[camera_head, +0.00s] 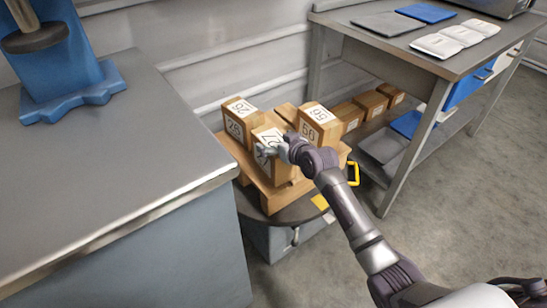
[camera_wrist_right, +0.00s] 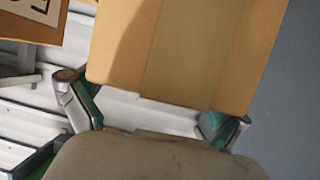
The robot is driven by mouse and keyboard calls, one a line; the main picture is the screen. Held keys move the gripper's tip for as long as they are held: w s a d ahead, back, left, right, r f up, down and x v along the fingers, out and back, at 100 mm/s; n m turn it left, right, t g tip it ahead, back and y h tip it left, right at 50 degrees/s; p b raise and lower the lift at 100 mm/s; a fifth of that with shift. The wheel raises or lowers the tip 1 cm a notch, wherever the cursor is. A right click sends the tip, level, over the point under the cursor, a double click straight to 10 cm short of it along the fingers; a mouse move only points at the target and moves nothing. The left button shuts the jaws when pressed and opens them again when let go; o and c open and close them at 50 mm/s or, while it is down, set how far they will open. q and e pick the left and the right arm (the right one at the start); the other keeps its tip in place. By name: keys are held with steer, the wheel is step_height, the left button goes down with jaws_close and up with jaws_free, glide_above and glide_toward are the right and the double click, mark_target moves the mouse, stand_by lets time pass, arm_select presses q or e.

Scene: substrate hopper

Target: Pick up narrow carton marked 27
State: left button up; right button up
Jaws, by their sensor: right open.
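The narrow carton marked 27 (camera_head: 269,135) stands among other cartons on a wooden tray (camera_head: 277,200), with its label partly covered by my gripper. My right gripper (camera_head: 272,150) is at this carton, coming in from the right. In the right wrist view, a tan carton face (camera_wrist_right: 180,50) fills the upper middle. The fingers of the right gripper (camera_wrist_right: 150,120) are apart, one near each side of that carton. I cannot tell whether they touch it. My left gripper is not in view.
A carton marked 26 (camera_head: 240,121) stands close on the left and one marked 56 (camera_head: 320,123) on the right. A grey counter (camera_head: 110,170) is at the left. A workbench (camera_head: 395,45) with more cartons (camera_head: 372,104) on its lower shelf is at the right.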

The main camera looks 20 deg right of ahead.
steer(key=shift+w+a+f, duration=0.15)
steer(key=shift+w+f, duration=0.2)
steer(key=shift+w, duration=0.25)
steer(key=c, duration=1.5)
steer(key=shift+r, duration=0.2)
steer(key=shift+c, duration=0.7)
